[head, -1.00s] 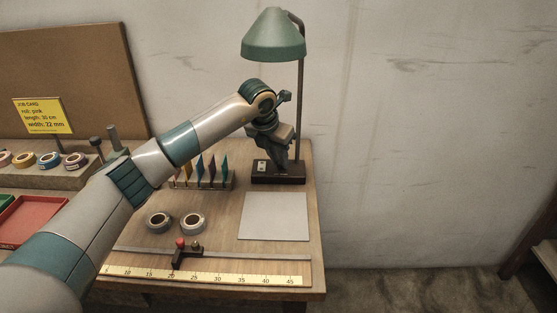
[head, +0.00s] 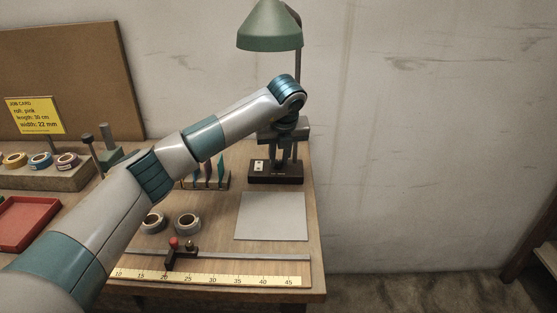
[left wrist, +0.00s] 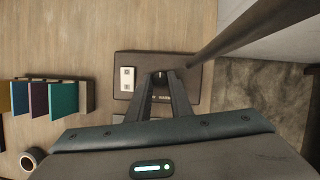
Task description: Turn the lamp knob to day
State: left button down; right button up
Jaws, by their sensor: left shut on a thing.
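The green lamp (head: 270,28) stands at the back right of the table on a dark base (head: 288,174). In the left wrist view its base (left wrist: 125,97) carries a small white plate (left wrist: 127,79) and its pole (left wrist: 235,38) rises to the right. My left gripper (head: 284,160) points down over the base. In the left wrist view the fingertips of my left gripper (left wrist: 162,76) are closed in on a small dark knob at the base, mostly hidden between them. The knob's setting cannot be read. My right gripper is not in view.
A grey sheet (head: 271,217) lies in front of the lamp. Two tape rolls (head: 187,224), a ruler (head: 215,276) with a red-knobbed slider (head: 174,243) and a rack of coloured pieces (head: 207,172) are nearby. A red tray (head: 25,222) is at the left.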

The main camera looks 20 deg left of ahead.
pick_arm(q)
jog(key=shift+r, duration=0.1)
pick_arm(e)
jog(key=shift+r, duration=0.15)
pick_arm(q)
jog(key=c, duration=1.6)
grip_release()
jog(key=shift+s+d+r, duration=0.1)
jog(key=shift+s+r, duration=0.05)
jog(key=shift+r, duration=0.4)
jog(key=v, duration=0.6)
jog(key=shift+s+r+b, duration=0.1)
jog(key=shift+b, duration=0.3)
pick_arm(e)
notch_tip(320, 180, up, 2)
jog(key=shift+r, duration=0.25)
